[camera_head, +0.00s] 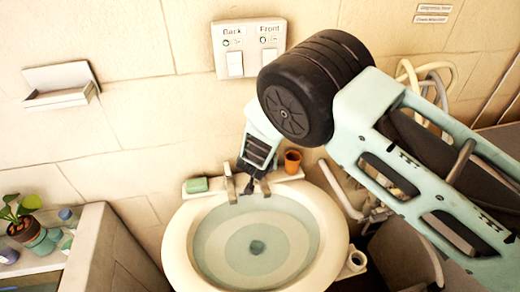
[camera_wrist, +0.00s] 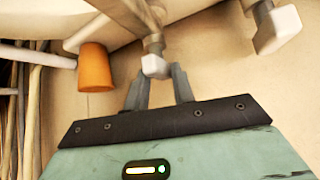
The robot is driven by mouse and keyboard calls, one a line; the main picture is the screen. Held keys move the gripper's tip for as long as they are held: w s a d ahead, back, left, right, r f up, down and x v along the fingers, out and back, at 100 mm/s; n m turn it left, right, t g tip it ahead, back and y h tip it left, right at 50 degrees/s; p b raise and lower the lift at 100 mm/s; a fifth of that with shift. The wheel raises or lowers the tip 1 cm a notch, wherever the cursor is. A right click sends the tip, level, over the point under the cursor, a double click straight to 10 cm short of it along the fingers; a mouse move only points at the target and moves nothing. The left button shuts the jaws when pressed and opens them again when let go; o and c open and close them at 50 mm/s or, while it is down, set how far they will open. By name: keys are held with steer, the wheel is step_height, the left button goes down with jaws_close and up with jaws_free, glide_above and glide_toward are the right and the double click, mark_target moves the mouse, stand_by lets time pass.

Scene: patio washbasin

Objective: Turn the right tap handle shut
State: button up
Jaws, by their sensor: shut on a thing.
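The washbasin (camera_head: 180,262) has two taps at its back rim. The left tap (camera_head: 229,184) stands clear of my gripper and also shows at the upper right in the wrist view (camera_wrist: 276,28). The right tap (camera_head: 264,187) is partly hidden by my gripper (camera_head: 253,182) in the head view. In the wrist view, my gripper (camera_wrist: 157,76) has its two fingers on either side of the pale, blocky right tap handle (camera_wrist: 154,65), shut on it. The handle's exact turn is hard to tell.
An orange cup (camera_head: 292,161) stands on the rim just right of the right tap, close to my gripper, and shows in the wrist view (camera_wrist: 95,68). Green soap (camera_head: 196,185) lies left of the taps. Wall switches (camera_head: 249,47) are above. A potted plant (camera_head: 22,213) stands far left.

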steer(key=shift+o, duration=0.5)
steer(key=shift+s+f+m+h+p, duration=0.15)
steer(key=shift+m+p, duration=0.15)
steer(key=shift+p, duration=0.3)
steer(key=shift+w+m+h+p, duration=0.15)
steer(key=shift+m+p, duration=0.15)
steer(key=shift+p, duration=0.3)
steer(key=o, duration=0.9)
steer(key=shift+o, duration=0.2)
steer(key=shift+a, duration=0.1)
steer(key=b+v, duration=0.4)
steer(key=v, duration=1.3)
steer(key=shift+r+b, duration=0.2)
steer(key=shift+b, duration=0.2)
steer(key=shift+s+a, duration=0.1)
